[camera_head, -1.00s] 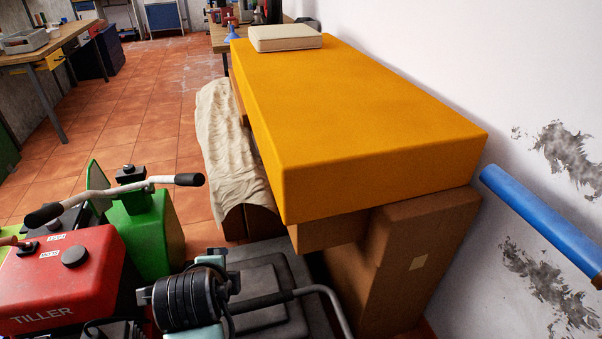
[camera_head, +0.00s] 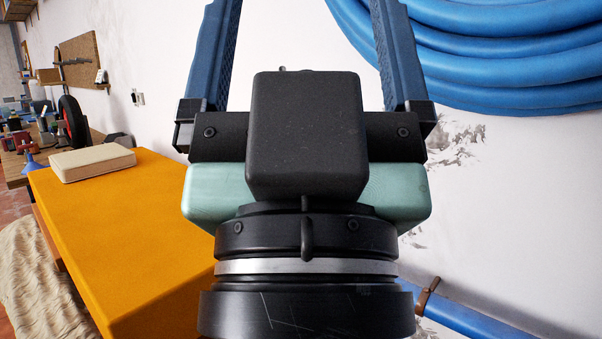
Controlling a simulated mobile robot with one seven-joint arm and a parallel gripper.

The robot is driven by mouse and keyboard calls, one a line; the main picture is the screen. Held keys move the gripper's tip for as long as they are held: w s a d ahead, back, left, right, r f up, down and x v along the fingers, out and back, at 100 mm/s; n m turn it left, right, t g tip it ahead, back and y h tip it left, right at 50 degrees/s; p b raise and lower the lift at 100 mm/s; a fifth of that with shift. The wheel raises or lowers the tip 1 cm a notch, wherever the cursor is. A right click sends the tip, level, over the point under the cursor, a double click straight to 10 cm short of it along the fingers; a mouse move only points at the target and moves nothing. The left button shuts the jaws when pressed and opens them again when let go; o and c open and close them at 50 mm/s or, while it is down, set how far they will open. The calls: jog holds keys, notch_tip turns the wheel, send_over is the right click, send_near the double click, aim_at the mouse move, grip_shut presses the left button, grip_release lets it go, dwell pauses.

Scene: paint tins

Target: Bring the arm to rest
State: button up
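My gripper (camera_head: 305,45) fills the middle of the head view, close to the camera and pointing up and away. Its two blue fingers stand wide apart, with only the white wall seen between them. It is open and empty. My wrist below it is black with a pale green section and a silver ring. No paint tin can be made out in this view.
A yellow-orange block (camera_head: 110,230) with a cream pad (camera_head: 92,163) on it lies to the left. A coiled blue hose (camera_head: 500,50) hangs on the wall at upper right; a blue pipe (camera_head: 470,322) runs below. A cluttered workbench (camera_head: 14,168) stands at far left.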

notch_tip(320, 180, up, 22)
jog(key=p, duration=2)
jog(key=shift+a+r, duration=0.15)
jog(key=shift+r, duration=0.1)
jog(key=shift+w, duration=0.1)
